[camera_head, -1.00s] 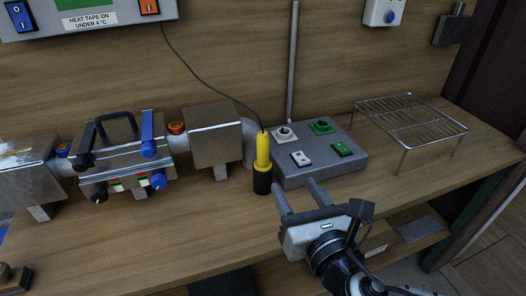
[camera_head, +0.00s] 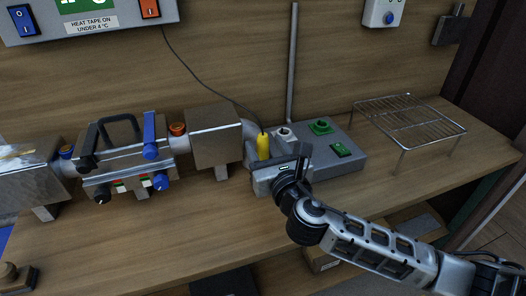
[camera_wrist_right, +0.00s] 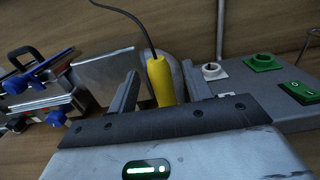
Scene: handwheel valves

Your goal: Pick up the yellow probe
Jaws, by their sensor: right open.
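The yellow probe (camera_head: 263,146) stands upright on the bench, with a black cable from its top. In the head view its lower part is hidden behind my right gripper (camera_head: 272,172). In the right wrist view the probe (camera_wrist_right: 160,82) shows between the two fingers of the right gripper (camera_wrist_right: 161,72), which is open. The probe's black base is hidden behind the gripper body there. I cannot tell whether either finger touches the probe. My left gripper is not in view.
A grey control box (camera_head: 345,160) with green and white fittings stands right of the probe, close to the gripper. A wire rack (camera_head: 410,118) is farther right. Clad pipework with a blue-handled valve (camera_head: 150,135) stands left.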

